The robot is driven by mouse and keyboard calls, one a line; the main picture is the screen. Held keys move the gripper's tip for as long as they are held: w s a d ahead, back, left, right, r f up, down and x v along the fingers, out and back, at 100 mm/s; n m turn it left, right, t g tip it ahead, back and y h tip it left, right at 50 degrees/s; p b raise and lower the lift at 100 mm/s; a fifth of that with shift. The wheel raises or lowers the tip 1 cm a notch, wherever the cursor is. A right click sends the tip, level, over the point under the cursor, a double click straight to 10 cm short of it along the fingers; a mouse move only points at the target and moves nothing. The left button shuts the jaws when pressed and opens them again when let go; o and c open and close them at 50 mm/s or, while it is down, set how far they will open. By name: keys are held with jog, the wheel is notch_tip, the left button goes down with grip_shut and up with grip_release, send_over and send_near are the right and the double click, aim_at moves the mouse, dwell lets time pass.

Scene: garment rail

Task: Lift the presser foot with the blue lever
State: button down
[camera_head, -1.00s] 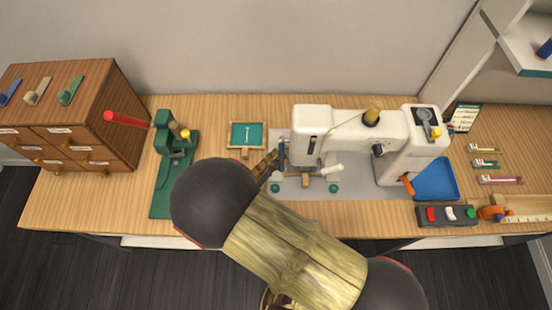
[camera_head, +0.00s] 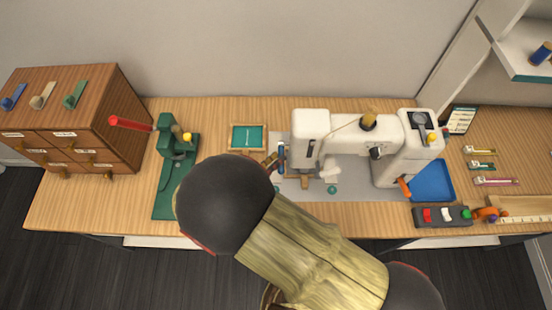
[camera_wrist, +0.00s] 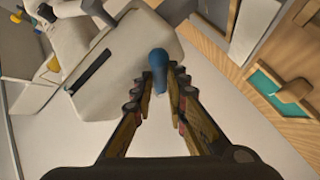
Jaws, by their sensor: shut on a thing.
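The white sewing machine (camera_head: 345,128) stands on the worktop, with its head end on the left. The blue lever (camera_head: 281,152) is at the left side of that head. In the wrist view the blue lever (camera_wrist: 157,62) stands up between my fingertips, beside the white machine head. My gripper (camera_wrist: 160,80) is shut on the lever. In the head view my gripper (camera_head: 272,160) reaches the lever from the left, and my arm hides much of it. The presser foot cannot be made out clearly under the head.
A green press with a red handle (camera_head: 130,124) stands left of my arm. A small green-topped frame (camera_head: 247,138) lies behind my gripper. A blue tray (camera_head: 433,182) and a switch box (camera_head: 443,215) are at the right. A wooden drawer cabinet (camera_head: 75,115) stands far left.

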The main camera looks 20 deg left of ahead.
jog(key=r+n+g+p, duration=0.1)
jog(key=r+g+p, duration=0.1)
jog(key=g+p, duration=0.1)
jog(key=w+r+n+g+p, duration=0.1)
jog(key=n+g+p, duration=0.1)
jog(key=g+p, duration=0.1)
jog(key=r+n+g+p, duration=0.2)
jog(key=g+p, duration=0.1)
jog(key=p, duration=0.2)
jog(key=shift+w+a+r, duration=0.3)
dwell(0.4)
jog(key=c, duration=2.1)
grip_release()
jog(key=shift+o, duration=0.2)
